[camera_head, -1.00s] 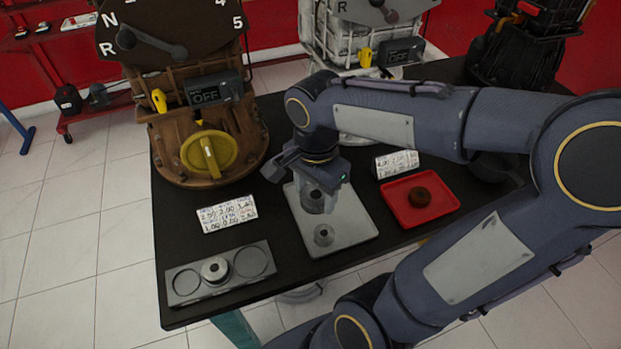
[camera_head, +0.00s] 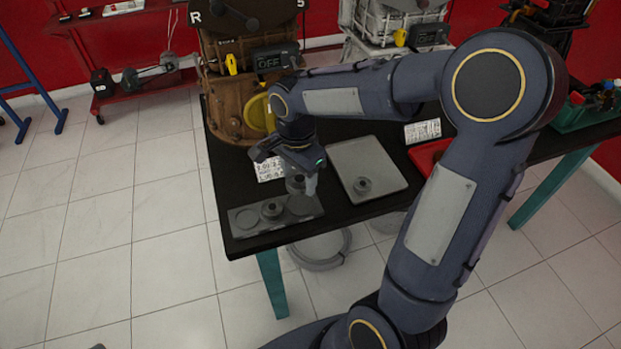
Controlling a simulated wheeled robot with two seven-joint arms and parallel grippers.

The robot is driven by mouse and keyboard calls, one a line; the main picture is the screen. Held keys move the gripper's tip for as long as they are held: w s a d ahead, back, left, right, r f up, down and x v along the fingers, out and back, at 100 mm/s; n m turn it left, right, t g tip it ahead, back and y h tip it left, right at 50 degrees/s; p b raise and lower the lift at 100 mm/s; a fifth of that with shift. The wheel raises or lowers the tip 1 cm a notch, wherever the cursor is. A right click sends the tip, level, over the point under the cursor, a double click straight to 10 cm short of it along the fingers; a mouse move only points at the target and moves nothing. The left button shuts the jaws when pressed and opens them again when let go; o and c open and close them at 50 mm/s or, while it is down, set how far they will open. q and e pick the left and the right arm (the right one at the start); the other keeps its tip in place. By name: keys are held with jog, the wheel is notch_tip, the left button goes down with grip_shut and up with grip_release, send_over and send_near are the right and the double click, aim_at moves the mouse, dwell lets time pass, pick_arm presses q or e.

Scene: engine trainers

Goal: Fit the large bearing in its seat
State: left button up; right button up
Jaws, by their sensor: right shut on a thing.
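My right gripper (camera_head: 300,176) is shut on a grey ring-shaped part, which looks like the large bearing (camera_head: 296,186). It holds the part just above the right end of the grey seat plate (camera_head: 236,226). This plate lies near the table's front left corner. Its left round seat (camera_head: 246,218) is empty, and a grey bearing (camera_head: 272,210) sits in its middle seat. The right seat (camera_head: 301,206) shows partly below the held part; I cannot tell whether they touch. My left gripper is not in view.
A light grey tray (camera_head: 375,158) right of the gripper holds a smaller bearing (camera_head: 363,185). A red tray (camera_head: 424,152) is partly hidden by my arm. A white label block (camera_head: 269,169) stands behind the gripper. The brown engine trainer (camera_head: 222,118) stands farther back.

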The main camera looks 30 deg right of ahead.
jog(key=shift+d+f+b, duration=0.15)
jog(key=shift+f+b, duration=0.2)
jog(key=shift+f, duration=0.2)
jog(key=b, duration=0.4)
send_over(301, 205)
jog(key=shift+w+f, duration=0.1)
jog(key=shift+f, duration=2.1)
jog(key=shift+f+b, duration=0.55)
jog(key=shift+f, duration=0.4)
jog(key=o, duration=1.3)
jog(key=shift+c, duration=0.2)
notch_tip(301, 205, up, 8)
jog(key=shift+f+p, duration=0.1)
jog(key=shift+p, duration=0.6)
